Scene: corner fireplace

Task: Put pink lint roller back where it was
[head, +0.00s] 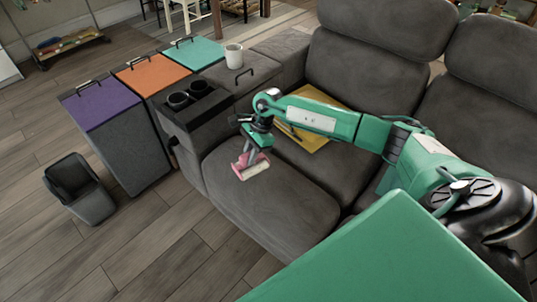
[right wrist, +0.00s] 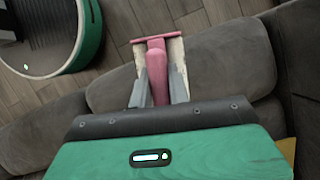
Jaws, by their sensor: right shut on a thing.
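The pink lint roller (head: 252,172) has a pink handle and a pale roller head. My right gripper (head: 254,153) is shut on it, above or at the left seat cushion of the grey sofa (head: 290,205). I cannot tell whether the roller touches the cushion. In the right wrist view the pink handle (right wrist: 157,62) lies between the two grey fingers of my right gripper (right wrist: 159,88), with the pale head beyond them. My left gripper is not in view.
A yellow cushion or folder (head: 312,138) lies on the sofa behind my right arm. The console with black cup holders (head: 200,108) and a white mug (head: 233,56) stand left of the seat. Purple (head: 100,103), orange (head: 150,74) and teal (head: 192,53) lidded bins and a dark open bin (head: 80,190) stand farther left.

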